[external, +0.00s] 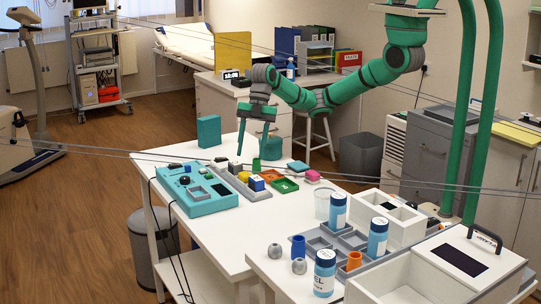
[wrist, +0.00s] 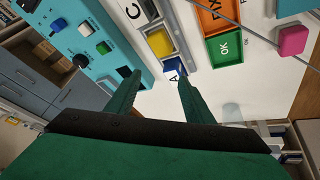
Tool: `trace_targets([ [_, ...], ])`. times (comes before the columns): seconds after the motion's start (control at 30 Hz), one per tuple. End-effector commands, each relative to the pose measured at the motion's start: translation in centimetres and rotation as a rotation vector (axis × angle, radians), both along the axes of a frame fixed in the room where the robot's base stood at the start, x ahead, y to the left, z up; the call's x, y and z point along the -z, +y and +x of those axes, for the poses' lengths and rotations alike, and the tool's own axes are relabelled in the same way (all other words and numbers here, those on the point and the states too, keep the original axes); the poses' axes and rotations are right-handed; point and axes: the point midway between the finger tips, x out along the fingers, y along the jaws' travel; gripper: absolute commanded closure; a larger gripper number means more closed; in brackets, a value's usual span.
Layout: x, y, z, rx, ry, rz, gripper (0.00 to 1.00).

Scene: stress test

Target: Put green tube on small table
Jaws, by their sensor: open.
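My gripper (external: 252,148) is open and points down over the far part of a white table (external: 225,245). A small green piece, probably the green tube (external: 256,164), shows just below the fingers in the external view. I cannot tell whether it touches them, and I cannot make it out in the wrist view. A second white table (external: 270,270) stands at the front right. I cannot tell which table is the small one.
A teal control panel (external: 196,189), a grey block tray (external: 243,184) and a green OK tray (external: 285,186) lie below my gripper. A teal box (external: 209,131) stands at the far edge. Blue (external: 298,247) and orange (external: 355,261) tubes, bottles and white boxes crowd the front right.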

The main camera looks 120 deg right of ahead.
Motion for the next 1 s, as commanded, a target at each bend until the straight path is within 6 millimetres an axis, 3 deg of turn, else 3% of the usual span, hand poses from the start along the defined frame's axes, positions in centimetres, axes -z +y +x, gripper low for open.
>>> trace_targets([
  [0.2, 0.4, -4.8, -3.3, -0.437, 0.121, -0.27, 0.52],
  [0.43, -0.1, -8.7, -6.0, -0.752, 0.236, -0.393, 0.52],
  [0.63, 0.5, -9.5, -6.8, -0.833, 0.266, -0.41, 0.52],
  [1.0, 5.1, -9.5, -6.9, -0.83, 0.263, -0.409, 0.52],
])
